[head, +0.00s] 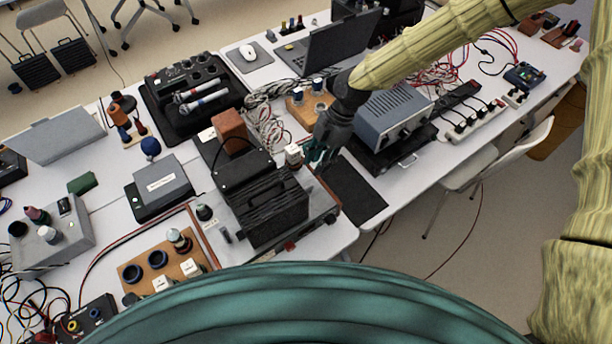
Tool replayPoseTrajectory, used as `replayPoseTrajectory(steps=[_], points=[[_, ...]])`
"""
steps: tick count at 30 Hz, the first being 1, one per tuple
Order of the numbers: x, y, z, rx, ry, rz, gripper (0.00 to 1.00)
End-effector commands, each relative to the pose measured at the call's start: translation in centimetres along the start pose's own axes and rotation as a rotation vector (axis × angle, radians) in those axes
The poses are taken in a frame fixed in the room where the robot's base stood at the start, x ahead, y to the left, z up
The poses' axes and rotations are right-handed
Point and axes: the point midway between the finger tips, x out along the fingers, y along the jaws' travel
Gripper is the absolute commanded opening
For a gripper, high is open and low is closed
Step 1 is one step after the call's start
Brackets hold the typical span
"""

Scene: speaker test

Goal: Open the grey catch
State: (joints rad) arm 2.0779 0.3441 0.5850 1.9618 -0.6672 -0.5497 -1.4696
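I cannot clearly make out which part is the grey catch. A small grey upright piece (225,234) stands at the left of the black ribbed box (262,205), which sits on a flat base with a reddish edge. A silver loop handle (407,160) shows on the front of the black unit under the blue-grey instrument. My gripper (316,158) points down at the right rear corner of the ribbed box's base, close to a small white block (293,154). Its dark teal fingers are small and partly merged with the dark background, so their opening and any contact are unclear.
The blue-grey instrument (393,118) stands right of my gripper. A dark mat (355,190) lies clear at the table's front edge. Red and white cables (268,128) bunch behind the gripper. A brown wooden board (160,272) with knobs stands front left. A white chair (500,160) is beside the table.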

Motion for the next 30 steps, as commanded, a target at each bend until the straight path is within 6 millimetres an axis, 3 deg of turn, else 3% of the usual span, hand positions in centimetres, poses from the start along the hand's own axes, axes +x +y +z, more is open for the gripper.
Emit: replayPoseTrajectory(steps=[7,16,30], points=[[3.1,-0.9,-1.1,-0.008,-0.006,0.003,0.3],[6.9,0.6,0.3,-0.001,0.003,-0.01,0.3],[8.0,0.6,0.4,-0.001,0.003,-0.008,0.3]])
